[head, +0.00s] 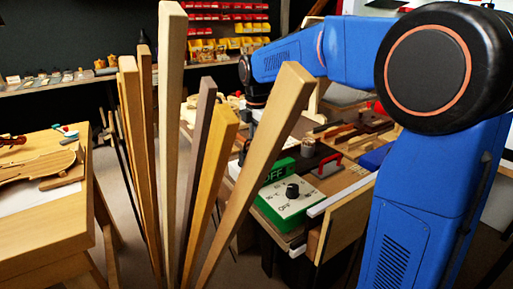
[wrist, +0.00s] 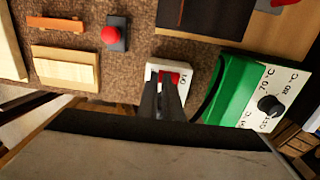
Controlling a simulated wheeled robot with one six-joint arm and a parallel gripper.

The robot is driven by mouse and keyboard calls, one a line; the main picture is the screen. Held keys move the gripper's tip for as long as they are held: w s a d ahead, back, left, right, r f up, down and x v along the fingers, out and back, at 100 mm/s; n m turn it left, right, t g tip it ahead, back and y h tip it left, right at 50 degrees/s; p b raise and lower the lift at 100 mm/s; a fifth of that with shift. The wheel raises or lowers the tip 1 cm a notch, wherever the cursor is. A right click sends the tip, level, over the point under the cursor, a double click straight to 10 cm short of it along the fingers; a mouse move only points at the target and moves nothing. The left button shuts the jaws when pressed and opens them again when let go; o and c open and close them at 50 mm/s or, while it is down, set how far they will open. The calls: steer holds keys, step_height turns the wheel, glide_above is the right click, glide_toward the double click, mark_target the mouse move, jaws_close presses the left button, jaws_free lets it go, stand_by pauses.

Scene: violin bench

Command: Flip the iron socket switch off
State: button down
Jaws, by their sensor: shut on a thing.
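The fingers cover the near part of the switch, so the rocker's tilt cannot be read. In the head view, wooden strips and my blue arm hide the fingertips and the switch.
A green box with a white dial panel (wrist: 252,91) stands right of the switch; its panel also shows in the head view (head: 290,200). A red button on a grey base (wrist: 112,35) and a pale wood block (wrist: 65,68) lie left. Tall wooden strips (head: 172,120) stand in front.

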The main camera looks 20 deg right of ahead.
steer(key=shift+s+f, duration=0.2)
steer(key=shift+f, duration=0.45)
steer(key=shift+s+d, duration=0.15)
steer(key=shift+s, duration=0.3)
step_height(320, 180, up, 15)
stand_by(0.7)
steer(key=shift+r, duration=0.1)
